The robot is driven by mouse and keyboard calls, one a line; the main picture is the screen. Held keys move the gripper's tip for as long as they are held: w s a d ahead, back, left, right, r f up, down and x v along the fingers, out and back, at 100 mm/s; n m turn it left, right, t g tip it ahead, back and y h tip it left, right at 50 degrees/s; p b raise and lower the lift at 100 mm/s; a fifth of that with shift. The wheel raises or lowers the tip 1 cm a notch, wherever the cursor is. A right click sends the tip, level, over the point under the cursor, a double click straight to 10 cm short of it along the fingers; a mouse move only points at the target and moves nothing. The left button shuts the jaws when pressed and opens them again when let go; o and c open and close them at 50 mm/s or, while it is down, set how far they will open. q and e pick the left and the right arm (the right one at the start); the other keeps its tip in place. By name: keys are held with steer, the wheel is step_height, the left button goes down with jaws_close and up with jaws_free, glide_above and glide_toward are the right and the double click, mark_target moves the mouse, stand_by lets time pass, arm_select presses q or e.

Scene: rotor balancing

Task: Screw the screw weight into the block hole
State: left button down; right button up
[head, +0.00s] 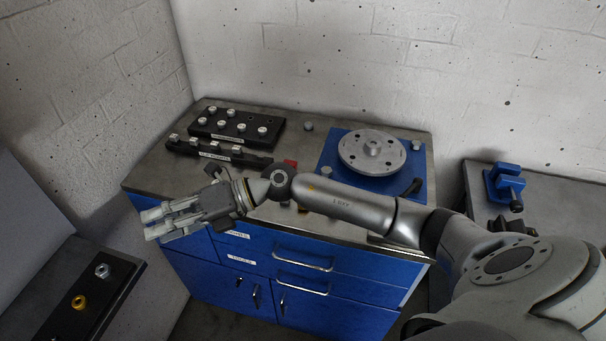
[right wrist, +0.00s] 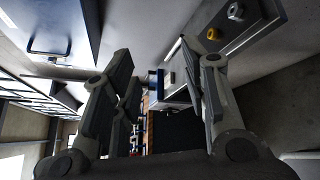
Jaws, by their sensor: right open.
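My right gripper (head: 152,224) reaches across the front left of the workbench, fingers pointing left. Its fingers are apart with nothing between them, as the right wrist view (right wrist: 165,75) also shows. Small silver weights (head: 242,128) stand on a black rack (head: 268,140) at the bench's back left. A lower black strip (head: 250,160) in front carries several more. I cannot tell which one is the screw weight. A dark block (head: 96,290) at lower left bears a silver nut-like piece (head: 102,270) and a gold ring (head: 78,301). No block hole is clearly visible. My left gripper is out of view.
A silver rotor disc (head: 372,148) with holes sits on a blue base (head: 330,160) at the bench's right. A small red item (head: 290,164) lies near my arm. A blue vise (head: 503,183) stands on the right-hand table. Blue drawers with handles (head: 303,262) front the bench.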

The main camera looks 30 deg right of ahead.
steer(key=w+d+f+n+g+h, duration=0.1)
steer(key=d+f+n+g+h, duration=0.1)
steer(key=d+f+h, duration=0.35)
steer(key=w+d+f+n+g+h, duration=0.1)
steer(key=d+f+n+h, duration=0.15)
steer(key=d, duration=0.65)
steer(key=d+h, duration=0.2)
steer(key=d, duration=0.3)
steer(key=d+m+h, duration=0.1)
steer(key=d+h, duration=0.2)
steer(key=d, duration=0.3)
steer(key=d+r+g+h, duration=0.1)
steer(key=d+h, duration=0.1)
steer(key=d, duration=0.4)
steer(key=shift+m, duration=0.25)
steer(key=shift+s+f, duration=0.1)
step_height(320, 180, down, 8)
steer(key=b, duration=0.5)
